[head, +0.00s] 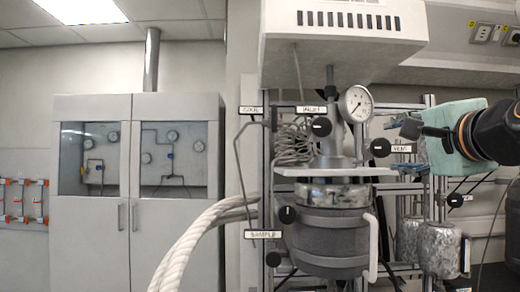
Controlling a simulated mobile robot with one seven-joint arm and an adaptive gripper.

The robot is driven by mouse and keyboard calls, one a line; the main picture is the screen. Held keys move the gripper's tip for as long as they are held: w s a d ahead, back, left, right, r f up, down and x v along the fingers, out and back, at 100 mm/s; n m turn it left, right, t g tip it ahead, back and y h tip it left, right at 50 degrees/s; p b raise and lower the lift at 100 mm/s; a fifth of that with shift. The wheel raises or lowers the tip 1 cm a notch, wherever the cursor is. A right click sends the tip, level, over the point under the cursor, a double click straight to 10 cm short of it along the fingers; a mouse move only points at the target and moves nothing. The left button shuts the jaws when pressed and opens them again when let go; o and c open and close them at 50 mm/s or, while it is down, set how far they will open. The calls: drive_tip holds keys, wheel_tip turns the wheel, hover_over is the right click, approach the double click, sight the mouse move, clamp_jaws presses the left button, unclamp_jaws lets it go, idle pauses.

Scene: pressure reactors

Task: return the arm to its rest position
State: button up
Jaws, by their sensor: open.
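My gripper (408,148) comes in from the right edge of the head view, behind it my dark arm with an orange ring and a teal cover. Its fingers are apart, one above the other, and point left. Nothing shows between them that I hold. They are in front of or beside the VENT label (400,149) and close to the right of a black knob (380,148); I cannot tell the depth or whether they touch. The pressure reactor (330,228) stands just left of the gripper, with a round gauge (356,104) on top.
A white overhead unit (343,35) hangs above the reactor. Metal rack posts and a second metal vessel (440,248) stand below my arm. A thick white hose (195,243) curves at lower left. Grey glazed cabinets (88,235) stand at the back left.

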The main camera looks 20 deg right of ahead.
drive_tip(key=shift+v, duration=0.8)
drive_tip(key=shift+w, duration=0.1)
drive_tip(key=w+a+f+n+g+y, duration=0.2)
drive_tip(key=a+f+n, duration=0.3)
drive_tip(key=a+f, duration=0.4)
drive_tip(key=w+a+f+n+g+y, duration=0.1)
drive_tip(key=a+f+n+g+y, duration=0.2)
drive_tip(key=a+f, duration=0.6)
drive_tip(key=s+a+f+n+g, duration=0.2)
drive_tip(key=s+a+f+n, duration=0.15)
drive_tip(key=f, duration=0.55)
drive_tip(key=s+a+f+n+g, duration=0.2)
drive_tip(key=s+f+n+g, duration=0.15)
drive_tip(key=f, duration=0.55)
drive_tip(key=s+a+f+n+g, duration=0.1)
drive_tip(key=s+a+f+n, duration=0.25)
drive_tip(key=f, duration=0.55)
wheel_tip(320, 180, up, 17)
drive_tip(key=d+h+p, duration=0.1)
drive_tip(key=p, duration=1.6)
drive_tip(key=shift+s, duration=0.3)
drive_tip(key=shift+d+n+g, duration=0.15)
drive_tip(key=shift+n+g, duration=0.1)
